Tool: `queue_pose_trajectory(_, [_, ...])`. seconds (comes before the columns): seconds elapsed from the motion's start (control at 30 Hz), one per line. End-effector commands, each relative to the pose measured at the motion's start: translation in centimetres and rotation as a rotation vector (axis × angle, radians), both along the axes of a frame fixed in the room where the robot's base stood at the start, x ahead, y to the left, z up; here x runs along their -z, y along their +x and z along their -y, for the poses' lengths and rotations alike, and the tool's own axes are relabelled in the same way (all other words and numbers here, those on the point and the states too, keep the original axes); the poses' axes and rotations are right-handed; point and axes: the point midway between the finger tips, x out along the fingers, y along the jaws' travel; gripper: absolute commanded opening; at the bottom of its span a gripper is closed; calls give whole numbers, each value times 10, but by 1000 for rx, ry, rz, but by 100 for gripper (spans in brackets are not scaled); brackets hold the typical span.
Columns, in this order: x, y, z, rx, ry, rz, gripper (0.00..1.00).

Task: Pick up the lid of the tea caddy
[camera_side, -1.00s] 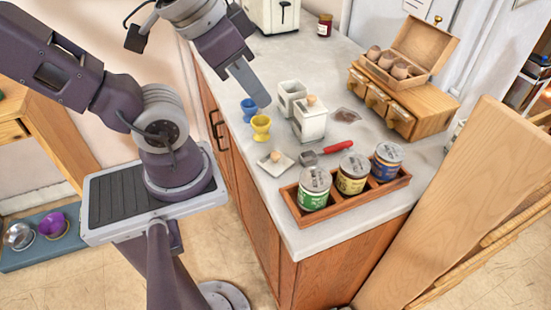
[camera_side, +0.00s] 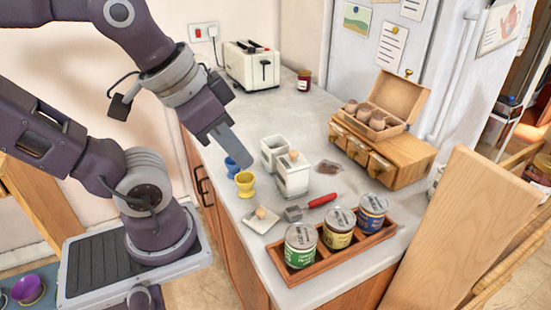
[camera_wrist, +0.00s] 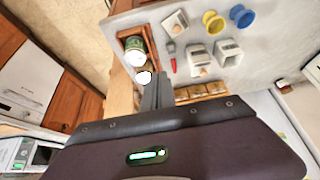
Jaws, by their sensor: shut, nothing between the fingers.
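Two white square canisters stand on the counter. One (camera_side: 293,180) has a lid with a wooden knob (camera_side: 293,155); the other (camera_side: 273,146) is open on top. A square white lid with a round wooden knob (camera_side: 262,220) lies flat on the counter in front of them. I cannot read which canister is the tea caddy. In the wrist view I see the loose lid (camera_wrist: 175,22), the lidded canister (camera_wrist: 197,66) and the open one (camera_wrist: 228,54). My gripper (camera_side: 247,168) is shut and empty, above the counter near the egg cups, apart from the lids; its fingers show in the wrist view (camera_wrist: 157,88).
A yellow cup (camera_side: 245,184) and a blue cup (camera_side: 231,167) stand left of the canisters. A red-handled tool (camera_side: 322,201) lies right of the loose lid. A wooden tray (camera_side: 330,262) with tins is at the front. A wooden drawer box (camera_side: 390,160) stands behind right.

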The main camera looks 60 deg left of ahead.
Motion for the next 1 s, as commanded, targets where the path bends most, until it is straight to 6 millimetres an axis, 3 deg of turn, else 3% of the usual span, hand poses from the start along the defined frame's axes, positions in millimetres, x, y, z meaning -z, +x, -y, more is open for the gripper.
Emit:
queue_pose_trajectory(0.2, [0,0,0,0,0,0,2])
queue_pose_trajectory(0.43, [0,0,0,0,0,0,46])
queue_pose_trajectory(0.77, [4,2,-2,26,36,-27,46])
queue_pose_trajectory(0.87, [26,12,-11,182,201,-165,46])
queue_pose_trajectory(1.0, [71,31,-26,629,486,-446,46])
